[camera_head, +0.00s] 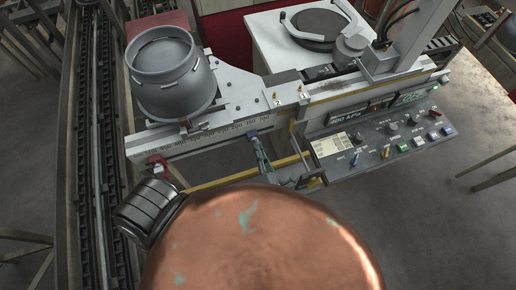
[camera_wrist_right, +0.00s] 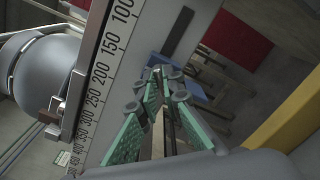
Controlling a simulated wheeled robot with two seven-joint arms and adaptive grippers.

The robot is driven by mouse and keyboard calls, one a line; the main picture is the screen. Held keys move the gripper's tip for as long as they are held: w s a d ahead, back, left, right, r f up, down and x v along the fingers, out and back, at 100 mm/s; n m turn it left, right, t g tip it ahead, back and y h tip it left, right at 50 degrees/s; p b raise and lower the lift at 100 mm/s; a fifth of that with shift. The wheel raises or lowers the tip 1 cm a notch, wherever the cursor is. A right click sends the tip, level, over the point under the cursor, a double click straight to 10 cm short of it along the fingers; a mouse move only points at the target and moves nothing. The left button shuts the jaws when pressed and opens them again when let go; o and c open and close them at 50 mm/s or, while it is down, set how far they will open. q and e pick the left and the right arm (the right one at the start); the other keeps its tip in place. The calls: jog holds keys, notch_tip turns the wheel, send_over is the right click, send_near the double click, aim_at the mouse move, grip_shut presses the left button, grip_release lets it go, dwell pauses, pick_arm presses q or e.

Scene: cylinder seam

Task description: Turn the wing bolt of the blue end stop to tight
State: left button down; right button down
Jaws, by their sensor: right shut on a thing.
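The blue end stop (camera_head: 252,134) sits on the front of the scaled rail, left of the control panel. My right gripper (camera_head: 259,150), with green finger pads, reaches up to it from below and is shut on its wing bolt. In the right wrist view, the green-padded fingers (camera_wrist_right: 163,82) point at a blue part of the end stop (camera_wrist_right: 195,91). The wing bolt itself is mostly hidden between the fingers, and I cannot tell its angle. My left gripper is not in view.
A grey pot (camera_head: 172,75) stands on the machine at the left, above a red stop (camera_head: 157,163) on the rail. A yellow bar (camera_head: 220,181) runs below the rail. The control panel (camera_head: 385,140) with switches is close on the right. A scale (camera_wrist_right: 100,75) runs beside the fingers.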

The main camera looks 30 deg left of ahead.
jog(key=shift+f+m+b, duration=0.15)
jog(key=shift+m+b, duration=0.4)
jog(key=shift+m, duration=2.45)
jog(key=c, duration=2.1)
grip_release()
jog(key=shift+d, duration=0.1)
jog(key=shift+v, duration=3.95)
